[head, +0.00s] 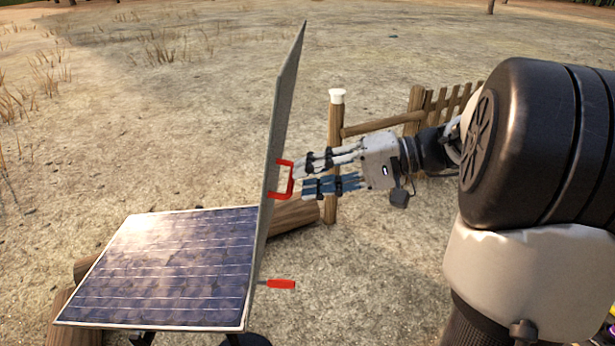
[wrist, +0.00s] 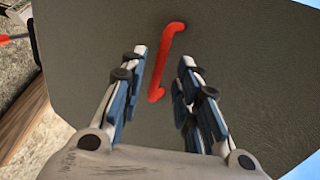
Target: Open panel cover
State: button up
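The panel cover (head: 284,125) is a thin grey board standing nearly upright, tilted slightly right at its top, along the right edge of a flat solar panel (head: 165,265). A red C-shaped handle (head: 289,180) sits on the cover's right-hand face. My gripper (head: 303,179) is just right of the handle, pointing at it, with fingers apart. In the wrist view, my gripper (wrist: 164,62) is open, with the red handle (wrist: 165,62) showing between and ahead of its fingers. I see no finger closed on it. The cover (wrist: 240,50) fills most of that view.
A second red grip (head: 281,284) sticks out low at the panel's right edge. A wooden post (head: 334,140) with a white cap and a rail fence (head: 440,105) stand behind my gripper. Logs (head: 295,216) lie behind the panel. Open dry ground surrounds this.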

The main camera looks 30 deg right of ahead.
jog(key=v, duration=1)
jog(key=shift+s+d, duration=0.2)
jog(key=shift+d, duration=0.1)
